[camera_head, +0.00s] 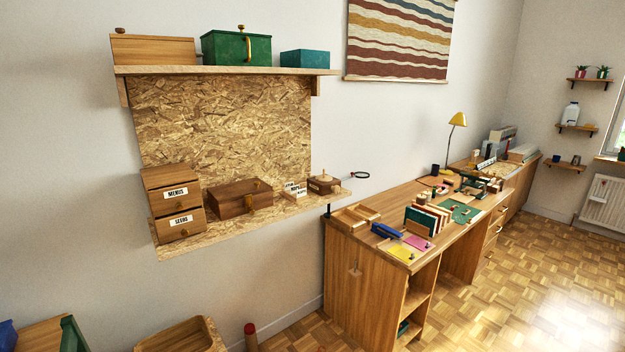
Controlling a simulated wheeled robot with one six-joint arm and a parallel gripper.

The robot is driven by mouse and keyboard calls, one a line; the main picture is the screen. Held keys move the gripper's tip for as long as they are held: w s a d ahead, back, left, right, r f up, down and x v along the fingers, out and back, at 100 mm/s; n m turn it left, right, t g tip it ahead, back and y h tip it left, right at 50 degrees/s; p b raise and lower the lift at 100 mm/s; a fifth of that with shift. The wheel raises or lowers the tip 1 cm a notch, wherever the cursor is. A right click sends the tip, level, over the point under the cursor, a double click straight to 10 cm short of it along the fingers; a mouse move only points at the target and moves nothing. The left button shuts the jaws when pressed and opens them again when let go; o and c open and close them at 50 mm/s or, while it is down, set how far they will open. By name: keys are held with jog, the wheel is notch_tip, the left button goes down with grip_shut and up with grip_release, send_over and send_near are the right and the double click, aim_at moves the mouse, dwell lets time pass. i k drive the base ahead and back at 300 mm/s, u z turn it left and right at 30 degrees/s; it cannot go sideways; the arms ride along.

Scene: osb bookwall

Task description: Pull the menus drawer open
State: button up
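The menus drawer (163,202) is the upper drawer of a small wooden two-drawer cabinet (163,176) at the left end of the lower wall shelf. It has a white MENUS label and a small round knob (180,204) below the label. It appears shut, though a small gap would be hard to tell at this size. The seeds drawer (166,231) sits directly below, with its own label and knob, and also appears shut. My gripper is not in view.
A wooden box (228,203) stands right of the cabinet on the lower shelf (215,232). An upper shelf (225,71) holds several boxes. The space in front of the drawers looks clear.

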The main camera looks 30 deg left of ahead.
aim_at(167, 199)
jog(key=i, duration=0.95)
jog(key=u, duration=1.65)
